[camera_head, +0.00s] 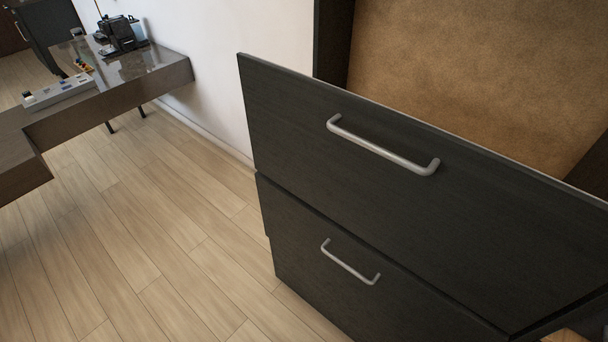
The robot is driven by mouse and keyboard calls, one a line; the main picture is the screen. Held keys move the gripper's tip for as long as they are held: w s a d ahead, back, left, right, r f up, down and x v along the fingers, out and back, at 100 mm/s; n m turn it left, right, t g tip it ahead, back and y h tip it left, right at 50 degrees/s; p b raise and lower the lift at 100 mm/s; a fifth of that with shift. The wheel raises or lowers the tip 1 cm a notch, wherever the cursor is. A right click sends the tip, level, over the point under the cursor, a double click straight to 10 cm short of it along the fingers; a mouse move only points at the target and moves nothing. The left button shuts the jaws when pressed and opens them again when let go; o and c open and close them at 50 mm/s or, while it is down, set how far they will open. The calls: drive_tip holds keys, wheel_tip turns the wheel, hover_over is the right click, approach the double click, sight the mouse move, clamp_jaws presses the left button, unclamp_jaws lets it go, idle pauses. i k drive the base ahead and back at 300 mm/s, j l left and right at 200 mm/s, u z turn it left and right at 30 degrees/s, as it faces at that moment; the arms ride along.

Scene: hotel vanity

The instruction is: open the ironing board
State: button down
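A dark cabinet front with two panels fills the right half of the head view. The upper panel (300,130) has a long silver bar handle (385,147). The lower panel (300,235) has a shorter silver bar handle (350,262). The upper panel stands out a little from the lower one. Behind its top edge is a brown, textured surface (470,70) in a dark frame. I cannot tell which of these belongs to the ironing board; no board shape shows plainly. My gripper is not in view.
A dark desk or counter (160,75) juts out at upper left. A black machine (120,35) and a white tray (60,92) with small items stand on it. A white wall (235,50) runs behind. Wooden floor (150,240) is clear left of the cabinet.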

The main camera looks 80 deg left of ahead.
sight(515, 244)
drive_tip(key=u, duration=1.9)
drive_tip(key=l, duration=0.4)
drive_tip(key=k+l, duration=0.1)
drive_tip(key=l, duration=0.3)
